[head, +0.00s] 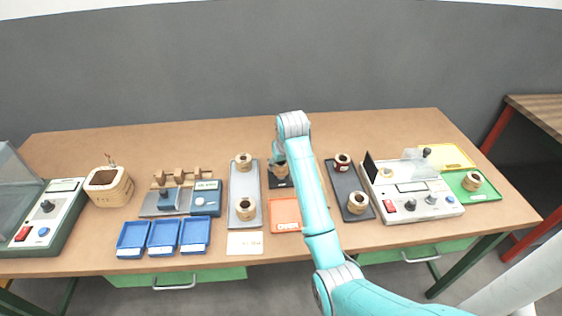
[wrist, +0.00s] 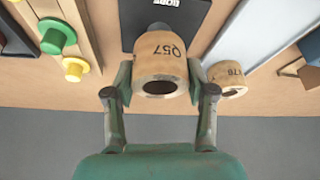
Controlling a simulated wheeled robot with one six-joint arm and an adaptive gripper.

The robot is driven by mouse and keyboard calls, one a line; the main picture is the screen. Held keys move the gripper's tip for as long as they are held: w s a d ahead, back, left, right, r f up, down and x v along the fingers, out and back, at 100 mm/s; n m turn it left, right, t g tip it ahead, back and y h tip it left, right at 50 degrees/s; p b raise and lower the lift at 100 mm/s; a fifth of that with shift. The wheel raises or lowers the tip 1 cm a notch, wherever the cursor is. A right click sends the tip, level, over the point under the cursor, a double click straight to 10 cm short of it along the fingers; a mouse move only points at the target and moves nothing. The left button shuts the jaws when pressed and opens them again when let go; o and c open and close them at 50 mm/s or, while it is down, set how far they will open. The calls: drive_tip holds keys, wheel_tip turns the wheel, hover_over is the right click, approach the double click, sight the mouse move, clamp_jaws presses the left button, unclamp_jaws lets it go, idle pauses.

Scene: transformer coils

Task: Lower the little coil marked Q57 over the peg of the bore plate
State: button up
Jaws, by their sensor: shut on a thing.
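The little coil marked Q57 (wrist: 160,62) is a tan ring with a dark bore, held between the two fingers of my gripper (wrist: 160,90) in the wrist view. The bore plate (wrist: 190,14) is a dark plate with a white label, partly behind the coil there. In the head view the bore plate (head: 279,183) lies mid-table, with my gripper (head: 280,165) and the tan coil (head: 281,172) over it, partly covered by my arm. The plate's peg is hidden. I cannot tell the coil's height above the plate.
Another marked coil (wrist: 228,78) stands close beside my gripper in the wrist view. A grey tray (head: 244,178) with two coils is left of the plate, a dark tray (head: 348,183) with two coils right. An orange mat (head: 285,214) lies in front. Yellow and green knobs (wrist: 58,36) are near.

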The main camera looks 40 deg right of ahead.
drive_tip(key=shift+f, duration=0.65)
drive_tip(key=shift+f, duration=0.5)
drive_tip(key=o, duration=1.3)
drive_tip(key=shift+o, duration=0.3)
drive_tip(key=shift+o, duration=1.2)
drive_tip(key=shift+r, duration=4.4)
